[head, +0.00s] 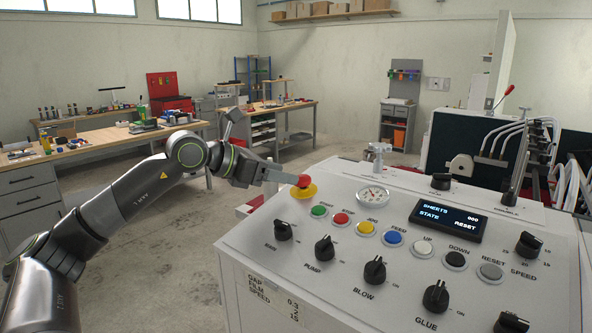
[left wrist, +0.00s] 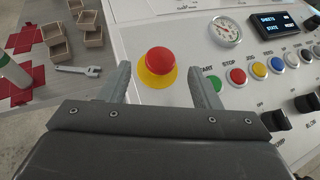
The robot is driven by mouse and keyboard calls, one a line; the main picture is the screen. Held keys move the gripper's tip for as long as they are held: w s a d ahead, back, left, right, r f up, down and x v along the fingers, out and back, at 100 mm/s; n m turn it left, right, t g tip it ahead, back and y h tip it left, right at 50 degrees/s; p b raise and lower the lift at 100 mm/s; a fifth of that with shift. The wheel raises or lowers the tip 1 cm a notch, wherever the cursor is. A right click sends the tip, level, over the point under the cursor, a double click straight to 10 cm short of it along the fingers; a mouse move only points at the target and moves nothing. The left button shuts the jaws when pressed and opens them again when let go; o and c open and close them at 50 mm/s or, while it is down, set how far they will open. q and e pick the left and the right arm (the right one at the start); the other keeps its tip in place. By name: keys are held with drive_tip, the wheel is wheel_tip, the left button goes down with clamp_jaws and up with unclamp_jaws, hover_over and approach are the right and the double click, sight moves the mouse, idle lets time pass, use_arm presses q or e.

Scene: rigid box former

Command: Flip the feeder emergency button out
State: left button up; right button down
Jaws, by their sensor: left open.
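The emergency button is a red mushroom head (head: 305,180) on a yellow collar (head: 303,192), at the upper left of the white control panel. My left gripper (head: 284,177) reaches it from the left, and a finger overlaps the button's edge in the head view. In the left wrist view, the red head (left wrist: 161,60) and its yellow collar (left wrist: 153,78) show between the two open fingers of my left gripper (left wrist: 158,73). A gap shows on each side, and nothing is gripped. I cannot tell whether the button is pressed in. My right gripper is not in view.
A row of coloured buttons (head: 367,228) and black knobs (head: 375,270) lies right of and below the button. A round gauge (head: 372,196) and a display (head: 447,222) reading "STATE RESET" are on the panel. Small boxes and a wrench (left wrist: 78,70) lie beyond its left edge.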

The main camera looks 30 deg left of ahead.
sight(302, 183)
use_arm(q)
drive_tip(key=p+x, duration=0.1)
drive_tip(key=x, duration=0.1)
drive_tip(key=shift+w+d, duration=0.2)
drive_tip(key=shift+p+x, duration=0.5)
drive_tip(key=shift+x, duration=0.65)
drive_tip(key=shift+f, duration=0.15)
